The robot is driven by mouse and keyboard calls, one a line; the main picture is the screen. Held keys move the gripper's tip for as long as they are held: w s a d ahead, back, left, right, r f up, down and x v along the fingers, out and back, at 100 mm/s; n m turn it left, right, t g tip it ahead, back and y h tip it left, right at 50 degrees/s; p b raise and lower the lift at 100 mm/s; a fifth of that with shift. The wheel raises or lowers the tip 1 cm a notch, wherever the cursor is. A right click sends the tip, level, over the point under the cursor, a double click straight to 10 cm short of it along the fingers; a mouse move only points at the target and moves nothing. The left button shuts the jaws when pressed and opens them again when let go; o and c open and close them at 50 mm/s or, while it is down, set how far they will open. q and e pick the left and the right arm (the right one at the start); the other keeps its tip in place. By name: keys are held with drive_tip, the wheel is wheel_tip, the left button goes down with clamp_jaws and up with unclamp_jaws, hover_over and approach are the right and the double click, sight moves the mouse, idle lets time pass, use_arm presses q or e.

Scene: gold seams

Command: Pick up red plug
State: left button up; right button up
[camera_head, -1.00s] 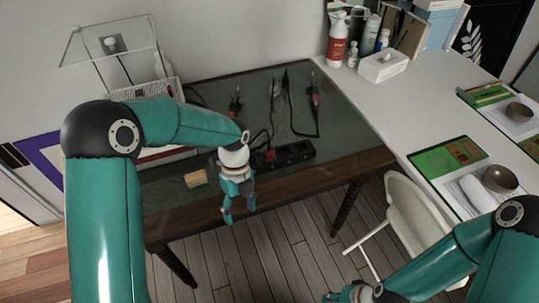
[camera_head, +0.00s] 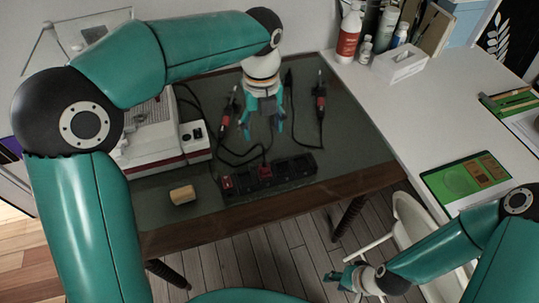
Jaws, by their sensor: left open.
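A red plug (camera_head: 264,172) sits in the black power strip (camera_head: 292,168) near the front edge of the dark table, with a black cable running up from it. Another red part (camera_head: 227,183), perhaps a switch, shows at the strip's left end. My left gripper (camera_head: 262,134) is open and empty, pointing down above the table, behind the strip in the picture. It is apart from the red plug, which is fully in sight. My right gripper (camera_head: 342,280) is low at the front, off the table and away from the plug; its finger opening is unclear.
Red-and-black handled tools (camera_head: 320,97) with cables lie at the back of the dark table (camera_head: 345,135). A wooden block (camera_head: 182,195) lies left of the strip, near a white-and-red device (camera_head: 160,145). A white chair (camera_head: 415,225) and white desk stand at right.

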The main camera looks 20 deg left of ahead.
use_arm(q)
approach(265, 165)
wheel_tip(265, 165, down, 5)
drive_tip(key=shift+f+b, duration=0.1)
drive_tip(key=shift+b, duration=0.2)
drive_tip(key=shift+s+f, duration=0.1)
drive_tip(key=shift+f, duration=2.55)
clamp_jaws()
use_arm(e)
drive_tip(key=shift+w, duration=0.4)
use_arm(q)
drive_tip(key=shift+r, duration=0.15)
